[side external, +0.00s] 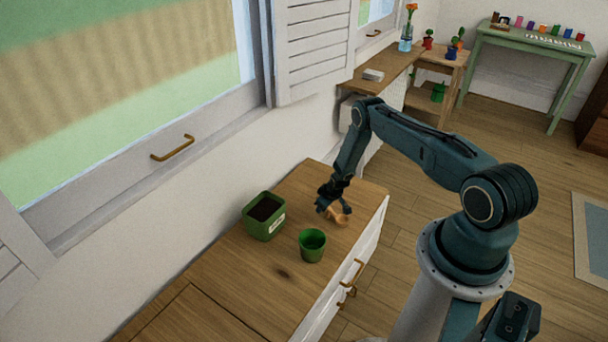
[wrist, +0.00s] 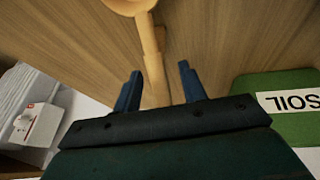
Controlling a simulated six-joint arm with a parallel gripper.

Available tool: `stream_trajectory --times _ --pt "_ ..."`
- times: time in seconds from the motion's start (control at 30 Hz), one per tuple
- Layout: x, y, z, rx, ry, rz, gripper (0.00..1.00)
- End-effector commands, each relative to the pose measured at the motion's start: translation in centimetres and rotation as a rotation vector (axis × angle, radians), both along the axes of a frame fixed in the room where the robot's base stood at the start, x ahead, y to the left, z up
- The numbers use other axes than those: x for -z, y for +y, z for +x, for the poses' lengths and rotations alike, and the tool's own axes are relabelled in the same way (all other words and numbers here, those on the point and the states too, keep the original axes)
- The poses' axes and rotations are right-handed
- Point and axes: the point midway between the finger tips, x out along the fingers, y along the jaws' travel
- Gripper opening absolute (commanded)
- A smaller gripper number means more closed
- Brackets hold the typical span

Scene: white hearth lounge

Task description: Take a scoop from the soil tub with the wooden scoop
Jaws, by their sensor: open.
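The wooden scoop (side external: 338,216) lies on the wooden cabinet top, near its right end. In the wrist view its bowl is at the top edge and its handle (wrist: 155,68) runs down between my fingers. My gripper (side external: 332,205) is low over the scoop, and in the wrist view its two blue fingertips (wrist: 162,78) are apart on either side of the handle. I cannot tell whether a finger touches it. The green square soil tub (side external: 264,228) holds dark soil and stands left of my gripper. Its SOIL label (wrist: 290,102) shows at the right of the wrist view.
A round green pot (side external: 312,246) stands in front of the tub, close to the scoop. The wall and window ledge (side external: 150,175) run behind the cabinet top (side external: 230,300). The cabinet top is clear toward the lower left. A small white box (wrist: 38,124) shows in the wrist view.

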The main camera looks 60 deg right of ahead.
Motion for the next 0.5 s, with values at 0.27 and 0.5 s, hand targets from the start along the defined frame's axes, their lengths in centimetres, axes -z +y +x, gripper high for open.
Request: stream_trajectory --times 0.27,0.5 --pt "-0.02 0.00 -0.01 0.000 0.000 0.000 0.42" --pt "-0.02 0.00 -0.01 0.000 0.000 0.000 0.01"
